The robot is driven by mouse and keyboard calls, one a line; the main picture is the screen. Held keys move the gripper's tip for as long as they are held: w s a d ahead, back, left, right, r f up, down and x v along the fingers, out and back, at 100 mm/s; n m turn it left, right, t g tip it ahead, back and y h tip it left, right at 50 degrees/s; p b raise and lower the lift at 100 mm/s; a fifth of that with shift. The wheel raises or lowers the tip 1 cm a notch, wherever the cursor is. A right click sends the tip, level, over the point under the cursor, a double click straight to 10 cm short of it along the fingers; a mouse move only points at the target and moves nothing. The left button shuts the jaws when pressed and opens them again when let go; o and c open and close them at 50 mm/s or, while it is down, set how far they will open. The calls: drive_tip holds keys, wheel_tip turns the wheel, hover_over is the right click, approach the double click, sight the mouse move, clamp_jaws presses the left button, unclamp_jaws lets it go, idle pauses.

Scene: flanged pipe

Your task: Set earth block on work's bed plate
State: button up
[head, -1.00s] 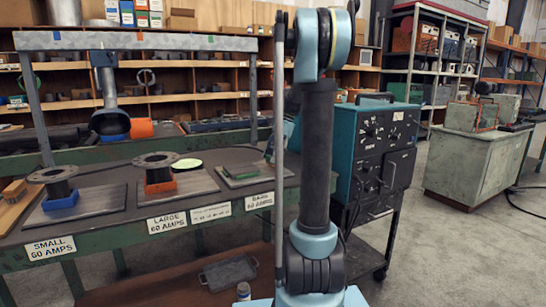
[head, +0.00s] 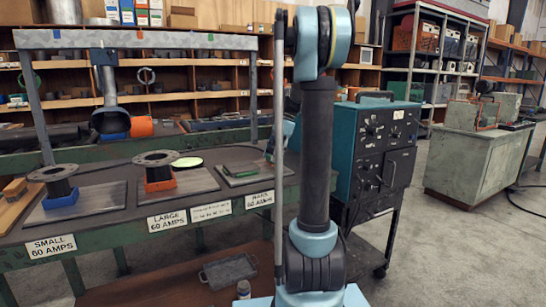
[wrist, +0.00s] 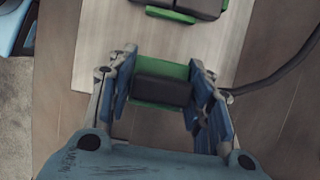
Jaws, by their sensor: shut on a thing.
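My gripper (wrist: 164,82) shows in the wrist view with its blue-padded fingers on either side of a green block with a dark grey top (wrist: 160,92). It is shut on this block, which I take to be the earth block. The block is over a pale plate (wrist: 110,45); I cannot tell whether it touches it. Another green and dark piece (wrist: 185,14) lies on that plate at the top edge. In the head view a green and dark piece (head: 241,170) lies on a plate on the bench.
The bench carries flanged pipe pieces in a blue cradle (head: 60,199) and an orange cradle (head: 160,184). A teal cabinet (head: 370,125) stands right of the bench. A dark cable (wrist: 285,70) curves beside the pale plate. Grey floor is open at the right.

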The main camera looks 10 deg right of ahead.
drive_tip(key=shift+f, duration=0.3)
drive_tip(key=o, duration=1.1)
drive_tip(key=shift+s+a+r+v, duration=0.2)
drive_tip(key=shift+a+v, duration=0.35)
drive_tip(key=shift+v, duration=2.8)
drive_tip(key=shift+s+a+r+v, duration=0.1)
drive_tip(key=shift+a+r+v, duration=0.3)
drive_tip(key=shift+v, duration=3)
drive_tip(key=shift+s+a+r+v, duration=0.1)
drive_tip(key=shift+a+v, duration=0.55)
drive_tip(key=shift+v, duration=2.7)
